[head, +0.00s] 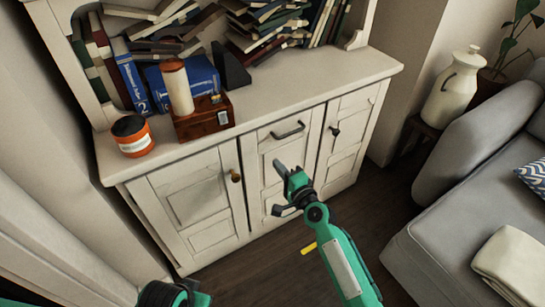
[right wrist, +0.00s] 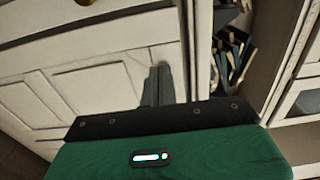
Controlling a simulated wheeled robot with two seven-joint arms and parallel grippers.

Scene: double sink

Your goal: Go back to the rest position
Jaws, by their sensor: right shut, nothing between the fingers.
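My right gripper (head: 284,180) is in front of the white cabinet's doors, to the left of the grey sofa. Its fingers are shut with nothing between them. In the right wrist view the closed dark fingers (right wrist: 158,86) point at pale cabinet panels. My left arm shows only as a green and black part at the bottom left of the head view. Its gripper fingers are not seen.
The white cabinet (head: 285,98) carries an orange jar (head: 133,140), a brown box (head: 203,122), a cream candle (head: 177,88) and several books. A grey sofa (head: 440,250) stands at right, near a cream jug (head: 452,88). Dark floor (head: 385,195) lies between.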

